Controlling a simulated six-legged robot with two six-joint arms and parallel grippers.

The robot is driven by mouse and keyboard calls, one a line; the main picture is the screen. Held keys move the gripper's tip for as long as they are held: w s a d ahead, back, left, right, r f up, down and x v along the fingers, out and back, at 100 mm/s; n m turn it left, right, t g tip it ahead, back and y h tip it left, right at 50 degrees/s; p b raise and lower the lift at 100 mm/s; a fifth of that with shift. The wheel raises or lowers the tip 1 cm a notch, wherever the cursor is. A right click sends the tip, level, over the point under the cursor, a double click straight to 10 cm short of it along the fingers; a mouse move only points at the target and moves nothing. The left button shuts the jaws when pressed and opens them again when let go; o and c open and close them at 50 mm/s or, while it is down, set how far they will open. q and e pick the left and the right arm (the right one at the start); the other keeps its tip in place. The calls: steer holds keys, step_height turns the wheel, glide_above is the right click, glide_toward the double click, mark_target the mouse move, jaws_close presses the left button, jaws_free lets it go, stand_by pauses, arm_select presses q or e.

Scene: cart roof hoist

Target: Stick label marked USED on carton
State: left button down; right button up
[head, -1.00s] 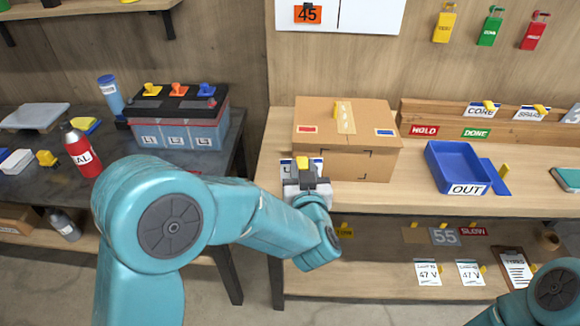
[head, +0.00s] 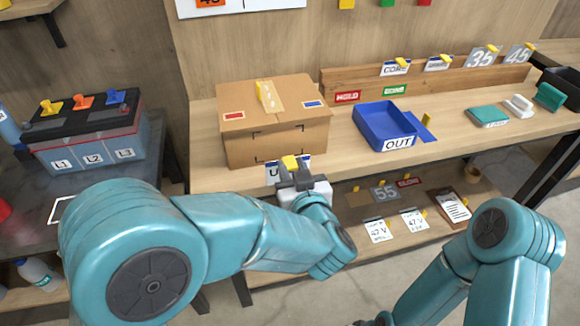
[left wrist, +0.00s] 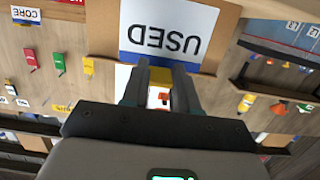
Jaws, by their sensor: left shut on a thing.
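The brown carton (head: 248,150) stands on the bench; dark corner marks frame part of its front face. My left gripper (head: 291,168) is shut on the yellow tab of the white, blue-edged USED label (head: 272,173). In the head view the label is low before the carton's front, partly hidden by the gripper. In the left wrist view the label (left wrist: 160,35) reads upside down, with the carton (left wrist: 103,38) behind it. I cannot tell whether they touch. My right arm is at lower right; its gripper is at most a dark bit at the bottom edge, fingers unseen.
A blue OUT tray (head: 372,130) stands right of the carton. HOLD (head: 348,97) and DONE (head: 395,90) labels are on the wooden rack behind. A battery (head: 90,145) sits on the dark left table. The lower shelf holds more labels and a clipboard (head: 453,205).

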mark_target(279, 133)
arm_select(q)
steer(key=shift+r+p+x, duration=0.2)
steer(key=shift+x, duration=1.1)
steer(key=shift+r+p+x, duration=0.2)
steer(key=shift+p+x, duration=0.05)
steer(key=shift+x, duration=1)
steer(key=shift+r+p+x, duration=0.2)
steer(key=shift+r+x, duration=0.05)
steer(key=shift+x, duration=1.05)
steer(key=shift+w, duration=0.1)
steer(key=shift+w+a, duration=0.15)
steer(key=shift+w, duration=0.4)
steer(key=shift+c, duration=1.5)
jaws_free()
steer(key=shift+f+v, duration=0.2)
steer(key=shift+v, duration=0.95)
steer(key=shift+f+v, duration=0.15)
steer(key=shift+v, duration=0.95)
steer(key=shift+f+v, duration=0.2)
steer(key=shift+v, duration=0.95)
steer(key=shift+s, duration=0.15)
